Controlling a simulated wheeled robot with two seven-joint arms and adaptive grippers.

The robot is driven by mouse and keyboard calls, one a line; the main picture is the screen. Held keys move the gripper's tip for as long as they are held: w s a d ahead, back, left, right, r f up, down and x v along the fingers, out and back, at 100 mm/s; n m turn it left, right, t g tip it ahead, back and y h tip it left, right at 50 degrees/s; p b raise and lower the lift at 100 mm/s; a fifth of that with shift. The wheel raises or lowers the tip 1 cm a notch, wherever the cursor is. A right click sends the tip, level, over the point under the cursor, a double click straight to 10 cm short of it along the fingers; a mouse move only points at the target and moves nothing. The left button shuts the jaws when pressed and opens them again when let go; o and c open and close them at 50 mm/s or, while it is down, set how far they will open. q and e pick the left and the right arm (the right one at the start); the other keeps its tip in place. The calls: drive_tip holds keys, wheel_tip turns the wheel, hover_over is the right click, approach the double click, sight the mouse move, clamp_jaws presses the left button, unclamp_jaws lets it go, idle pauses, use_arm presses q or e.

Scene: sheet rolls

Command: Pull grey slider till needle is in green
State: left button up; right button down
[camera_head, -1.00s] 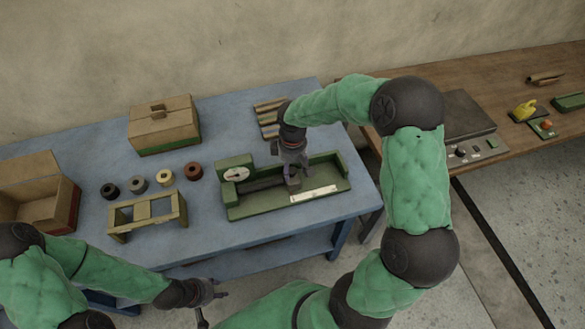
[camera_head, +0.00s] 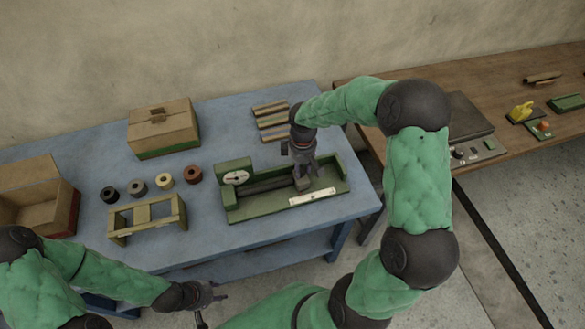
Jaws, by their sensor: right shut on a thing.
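The green tray-like fixture (camera_head: 255,211) sits at the right front of the blue table. A round white dial (camera_head: 236,177) is on its left block; its needle and any green zone are too small to read. A dark bar (camera_head: 265,187) runs from the dial block to the grey slider (camera_head: 303,183). My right gripper (camera_head: 302,176) points down into the fixture and is shut on the slider, partly hiding it. A pale scale strip (camera_head: 312,197) lies on the front wall. My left gripper (camera_head: 215,293) is off the table's front edge, empty; its fingers are too small to judge.
Several small rolls (camera_head: 165,180) stand behind an olive wooden frame (camera_head: 148,216). A cardboard box (camera_head: 163,126) is at the back and an open box (camera_head: 35,192) at the left. Striped rolls (camera_head: 271,121) lie behind the fixture. A brown table (camera_head: 430,90) is at the right.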

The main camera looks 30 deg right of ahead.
sight(305, 170)
drive_tip(key=shift+s+d+f, duration=0.1)
drive_tip(key=shift+s+d, duration=0.2)
drive_tip(key=shift+d, duration=0.15)
drive_tip(key=c, duration=0.9)
unclamp_jaws()
drive_tip(key=shift+w+r, duration=0.1)
drive_tip(key=shift+r, duration=0.35)
wheel_tip(305, 170, up, 11)
drive_tip(key=shift+r, duration=0.1)
